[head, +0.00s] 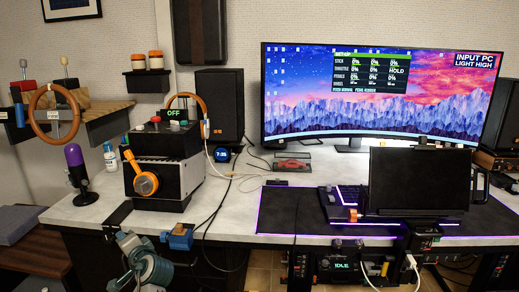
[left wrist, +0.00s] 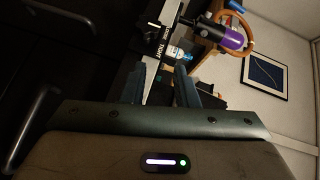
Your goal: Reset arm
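My left gripper (head: 133,243) is low at the left in the head view, in front of the desk's front edge. In the left wrist view its two fingers (left wrist: 160,80) stand apart with nothing seen between them. A strip with lettering and the desk edge show beyond the fingertips. My right gripper shows in neither view.
The white desk (head: 300,205) holds a control box with an orange lever (head: 146,184), a purple microphone (head: 77,165), a wide monitor (head: 380,95) and a black screen (head: 418,180). A blue clamp (head: 180,238) sits on the desk's front edge, close to my left gripper.

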